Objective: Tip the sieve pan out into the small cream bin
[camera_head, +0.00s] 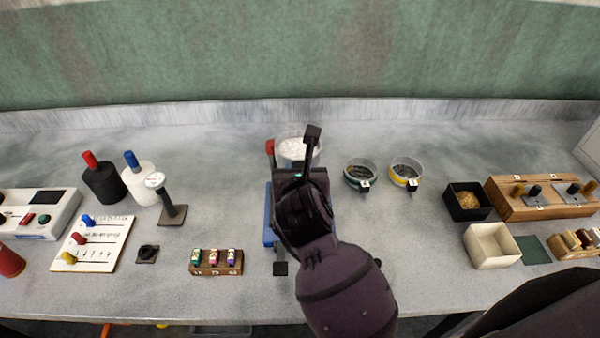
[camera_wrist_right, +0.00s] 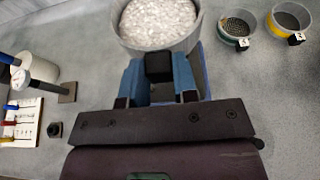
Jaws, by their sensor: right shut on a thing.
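The small cream bin (camera_head: 480,260) stands open at the right of the counter, and no contents show in it. A round, clear-walled pan of whitish grain, which I take as the sieve pan (camera_head: 291,158), is at the middle, partly behind my right arm. It shows large in the right wrist view (camera_wrist_right: 185,43). My right gripper (camera_wrist_right: 158,80) is shut with its blue fingers on either side of the pan's dark block-like grip (camera_wrist_right: 158,67). In the head view its fingertips are hidden by my wrist. My left gripper is not in view.
Two small sieves, one teal (camera_head: 351,183) and one yellow (camera_head: 395,183), stand right of the pan. A black box of brown grain (camera_head: 455,207) is behind the cream bin, beside a wooden rack (camera_head: 540,207). Counter between sieves and bin is clear. A blue object (camera_head: 268,225) is partly hidden under my arm.

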